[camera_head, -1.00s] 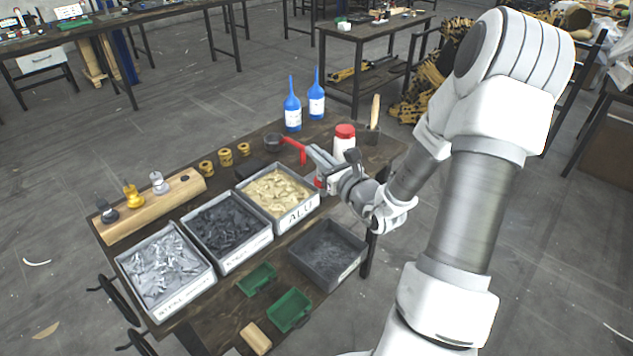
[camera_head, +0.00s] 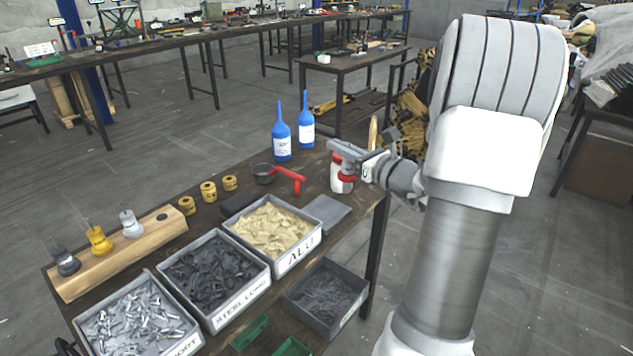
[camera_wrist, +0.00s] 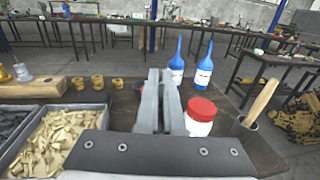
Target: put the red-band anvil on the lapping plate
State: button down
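I cannot make out a clear red band on any anvil. Small brass-coloured cylinders (camera_head: 208,191) stand in a row behind the bins; they also show in the wrist view (camera_wrist: 97,82). A flat grey plate (camera_head: 325,212), probably the lapping plate, lies bare right of the ALU bin. My gripper (camera_head: 343,152) is over the table's right part, in front of a white jar with a red lid (camera_wrist: 201,108). In the wrist view its fingers (camera_wrist: 160,100) are close together with nothing visible between them. A red patch shows just below it in the head view; I cannot tell its owner.
Bins of metal parts (camera_head: 215,275) fill the table's front. A wooden block (camera_head: 120,250) with knobbed tools stands left. Blue bottles (camera_head: 281,140), a red-handled tool (camera_head: 287,178) and a dark bowl (camera_head: 263,172) are at the back. A wooden handle (camera_wrist: 262,100) stands upright right of the jar.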

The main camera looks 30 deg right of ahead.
jog(key=w+a+f+b, duration=0.2)
jog(key=w+a+f, duration=0.1)
jog(key=f, duration=0.4)
jog(key=shift+w+a+f+b, duration=0.15)
jog(key=shift+w+b, duration=0.2)
jog(key=shift+w, duration=0.45)
jog(key=shift+f, duration=0.25)
jog(key=c, duration=1.1)
grip_release()
jog(key=shift+r, duration=0.1)
jog(key=shift+o, duration=0.2)
jog(key=shift+r, duration=0.1)
